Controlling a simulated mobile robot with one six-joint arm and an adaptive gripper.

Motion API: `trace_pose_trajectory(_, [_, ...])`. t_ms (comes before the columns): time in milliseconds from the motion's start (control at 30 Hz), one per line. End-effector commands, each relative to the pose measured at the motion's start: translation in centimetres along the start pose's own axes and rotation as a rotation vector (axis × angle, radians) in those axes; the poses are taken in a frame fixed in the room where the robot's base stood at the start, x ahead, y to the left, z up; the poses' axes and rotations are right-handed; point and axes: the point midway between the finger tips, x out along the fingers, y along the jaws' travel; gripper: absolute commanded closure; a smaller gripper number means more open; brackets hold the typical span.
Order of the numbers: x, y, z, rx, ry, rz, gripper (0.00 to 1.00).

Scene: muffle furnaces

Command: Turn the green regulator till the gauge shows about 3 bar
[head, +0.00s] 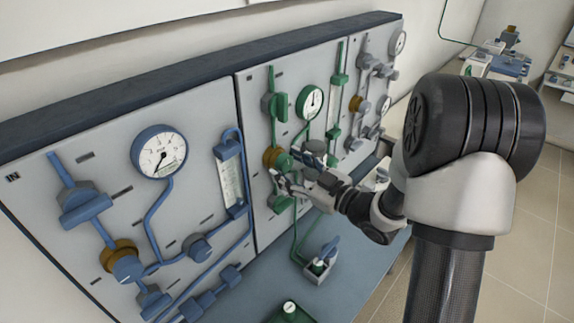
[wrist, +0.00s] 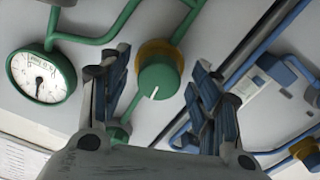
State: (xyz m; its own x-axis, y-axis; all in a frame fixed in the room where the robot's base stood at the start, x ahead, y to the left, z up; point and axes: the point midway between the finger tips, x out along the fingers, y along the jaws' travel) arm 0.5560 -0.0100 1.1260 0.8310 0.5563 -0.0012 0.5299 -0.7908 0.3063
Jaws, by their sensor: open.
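The green regulator is a round knob with a white mark and a brass collar behind it (wrist: 160,78). In the head view its brass collar (head: 270,157) shows beside my gripper, and the knob is partly covered. My gripper (wrist: 160,88) is open, with one finger on each side of the knob; I cannot tell whether either touches it. It also shows in the head view (head: 279,176), reaching in from the right. The green gauge (wrist: 40,77) has a white face and dark needle, left of the gripper in the wrist view. It also shows in the head view (head: 310,102). Its numbers are too small to read.
Left of the green panel is a blue panel with its own gauge (head: 159,151) and brass-collared regulator (head: 120,258). Green pipes and valves (head: 274,104) surround the knob. A grey panel (head: 372,75) stands to the right.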

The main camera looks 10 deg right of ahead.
Motion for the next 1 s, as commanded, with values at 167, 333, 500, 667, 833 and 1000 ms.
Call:
trace_pose_trajectory(167, [-3.9,0.2,0.0,0.003,-0.002,0.008,0.42])
trace_pose_trajectory(333, [-7.4,0.2,0.0,0.002,-0.002,0.007,0.42])
trace_pose_trajectory(500, [-9.8,0.1,0.0,0.002,-0.001,0.004,0.42])
trace_pose_trajectory(667, [-10.6,0.0,0.0,0.002,0.000,0.002,0.42])
trace_pose_trajectory(833, [-10.7,0.0,0.0,0.001,0.001,0.001,0.42])
trace_pose_trajectory(1000, [-10.7,0.0,0.0,0.001,0.000,0.001,0.42])
